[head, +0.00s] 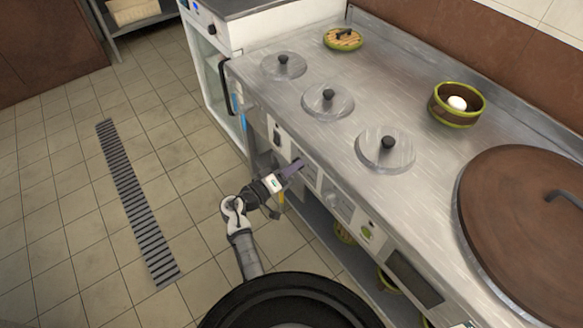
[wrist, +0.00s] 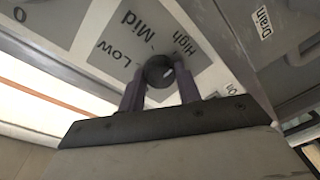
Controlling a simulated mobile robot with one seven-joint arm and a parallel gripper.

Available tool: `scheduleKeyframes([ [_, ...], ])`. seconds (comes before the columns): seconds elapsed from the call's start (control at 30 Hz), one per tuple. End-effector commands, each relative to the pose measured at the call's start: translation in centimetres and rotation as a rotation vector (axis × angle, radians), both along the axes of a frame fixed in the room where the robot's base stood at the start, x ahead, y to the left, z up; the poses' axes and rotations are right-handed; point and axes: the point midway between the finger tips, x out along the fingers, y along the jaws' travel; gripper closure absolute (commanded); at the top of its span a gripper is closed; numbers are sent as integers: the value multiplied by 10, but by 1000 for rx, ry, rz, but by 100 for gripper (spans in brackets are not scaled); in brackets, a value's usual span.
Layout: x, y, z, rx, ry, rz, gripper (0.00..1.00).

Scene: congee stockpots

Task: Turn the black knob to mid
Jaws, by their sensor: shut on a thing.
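The black knob (wrist: 157,70) shows in the wrist view on a light control panel with a grey label plate (wrist: 128,38) reading Low, Mid and High. The lettering looks upside down and tilted here. A pale spot shows on the right side of the knob's round face; I cannot tell surely which word it points at. My gripper (wrist: 160,77) is shut on the knob, one purple finger on each side. In the head view my gripper (head: 293,167) reaches the counter's front panel from the left, and the knob is hidden there.
The steel counter (head: 300,68) carries round lids with black knobs, a green-rimmed brown bowl (head: 458,104) and a large brown lid (head: 525,220). A black vertical handle (head: 225,85) juts out at the counter's left end. Tiled floor (head: 80,220) on the left is clear.

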Motion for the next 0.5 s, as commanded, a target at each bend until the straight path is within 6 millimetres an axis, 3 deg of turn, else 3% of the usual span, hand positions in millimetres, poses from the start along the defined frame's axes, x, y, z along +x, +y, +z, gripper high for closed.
scheduleKeyframes([
  [0.5,0,0,3,-136,190,0,89],
])
